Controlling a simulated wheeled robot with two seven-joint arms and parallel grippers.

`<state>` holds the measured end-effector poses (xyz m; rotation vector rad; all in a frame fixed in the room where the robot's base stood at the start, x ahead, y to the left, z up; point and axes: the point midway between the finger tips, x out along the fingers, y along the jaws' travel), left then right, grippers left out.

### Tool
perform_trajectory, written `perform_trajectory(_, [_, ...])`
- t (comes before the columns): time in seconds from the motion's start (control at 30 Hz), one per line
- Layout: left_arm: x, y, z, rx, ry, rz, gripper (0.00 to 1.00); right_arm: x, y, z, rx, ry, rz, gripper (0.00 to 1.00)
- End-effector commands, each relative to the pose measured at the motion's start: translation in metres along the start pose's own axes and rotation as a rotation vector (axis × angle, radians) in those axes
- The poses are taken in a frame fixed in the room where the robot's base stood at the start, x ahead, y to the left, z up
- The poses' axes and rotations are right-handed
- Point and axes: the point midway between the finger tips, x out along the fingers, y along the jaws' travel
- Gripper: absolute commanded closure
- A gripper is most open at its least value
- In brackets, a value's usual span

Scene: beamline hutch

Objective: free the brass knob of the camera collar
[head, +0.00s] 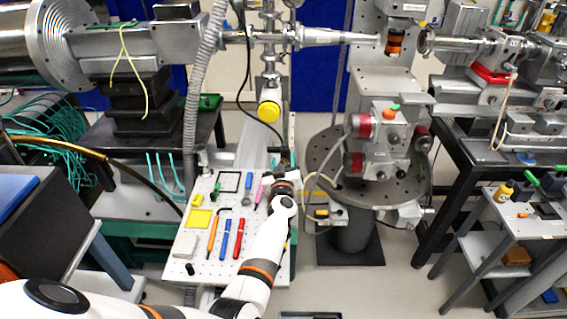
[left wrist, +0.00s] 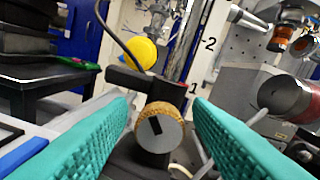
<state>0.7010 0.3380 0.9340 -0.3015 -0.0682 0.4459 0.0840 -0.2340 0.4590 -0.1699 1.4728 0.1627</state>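The brass knob (left wrist: 158,125) shows in the left wrist view as a knurled brass ring around a grey face with a black mark. It sits on a black collar (left wrist: 150,82) with a bar to each side. My left gripper (left wrist: 164,100) is open, its two teal ribbed fingers on either side of the knob. A narrow gap shows at each side, and I cannot tell how deep the knob lies between the fingers. In the head view my left gripper (head: 284,178) is over the right edge of the perforated board and hides the knob. My right gripper is not in view.
The white perforated board (head: 209,262) holds several pens and tools left of my arm. A yellow cap (head: 268,111) hangs beyond the gripper. A round stage with a red-knobbed block (head: 385,140) stands close on the right. A small equipment table (head: 520,215) is at far right.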

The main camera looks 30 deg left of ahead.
Motion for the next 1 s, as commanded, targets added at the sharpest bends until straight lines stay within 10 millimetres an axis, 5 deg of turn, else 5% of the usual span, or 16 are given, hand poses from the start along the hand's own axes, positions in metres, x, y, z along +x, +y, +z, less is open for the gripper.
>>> perform_trajectory(0.27, [-0.015,-0.001,0.003,0.001,0.002,0.001,0.54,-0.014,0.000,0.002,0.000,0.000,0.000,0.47])
perform_trajectory(0.7, [-0.102,-0.001,0.003,0.000,0.003,0.000,0.54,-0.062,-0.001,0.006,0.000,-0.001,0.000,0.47])
perform_trajectory(1.0, [-0.120,0.000,0.000,0.000,0.000,0.000,0.54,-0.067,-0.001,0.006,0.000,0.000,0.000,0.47])
